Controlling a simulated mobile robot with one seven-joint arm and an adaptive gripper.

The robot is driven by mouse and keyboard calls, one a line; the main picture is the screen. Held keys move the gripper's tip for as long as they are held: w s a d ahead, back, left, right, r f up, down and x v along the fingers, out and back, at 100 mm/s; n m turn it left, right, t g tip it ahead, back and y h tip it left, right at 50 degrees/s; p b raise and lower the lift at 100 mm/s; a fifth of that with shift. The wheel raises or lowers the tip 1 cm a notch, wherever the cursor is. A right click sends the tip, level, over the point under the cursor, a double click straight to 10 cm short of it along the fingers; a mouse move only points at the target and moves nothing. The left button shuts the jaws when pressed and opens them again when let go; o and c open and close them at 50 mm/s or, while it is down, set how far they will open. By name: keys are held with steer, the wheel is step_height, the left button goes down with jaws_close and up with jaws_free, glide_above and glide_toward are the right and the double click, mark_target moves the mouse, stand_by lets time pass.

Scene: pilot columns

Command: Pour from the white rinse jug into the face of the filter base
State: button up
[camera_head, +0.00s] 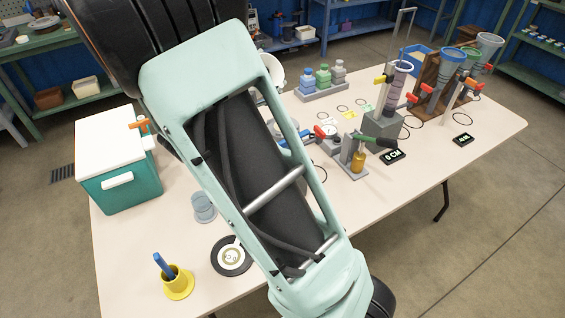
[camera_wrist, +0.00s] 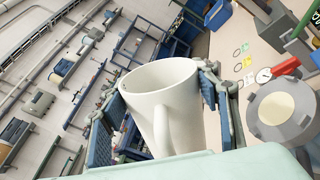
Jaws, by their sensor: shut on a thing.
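In the wrist view the white jug (camera_wrist: 165,95) is between the two fingers of my gripper (camera_wrist: 163,88), with its handle toward the camera. My gripper is shut on it. The jug's inside is mostly hidden, and no stream shows at its rim. A grey round base with a pale cream face (camera_wrist: 285,108), which looks like the filter base, lies to the right of the jug, apart from it in the picture. In the head view my arm hides the gripper; a white rounded part, probably the jug (camera_head: 272,68), shows past the arm's edge.
A gauge with a red handle (camera_head: 327,132) and a grey stand with an amber bottle (camera_head: 356,160) are near the arm. Coloured bottles (camera_head: 323,77) stand behind. Funnels and columns (camera_head: 440,80) stand right. A teal cooler (camera_head: 118,165) is left. The table's front right is clear.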

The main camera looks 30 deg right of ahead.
steer(key=shift+f+b, duration=0.15)
steer(key=shift+b, duration=0.2)
steer(key=shift+d+f+m+b, duration=0.15)
steer(key=shift+m+b, duration=0.15)
steer(key=shift+b, duration=0.2)
steer(key=shift+s, duration=0.1)
steer(key=shift+f+m+b, duration=0.15)
steer(key=shift+m+b, duration=0.15)
steer(key=shift+b, duration=0.35)
stand_by(0.3)
steer(key=shift+b, duration=0.3)
steer(key=shift+s+f+m, duration=0.1)
steer(key=shift+m, duration=0.3)
steer(key=shift+b, duration=0.7)
stand_by(0.4)
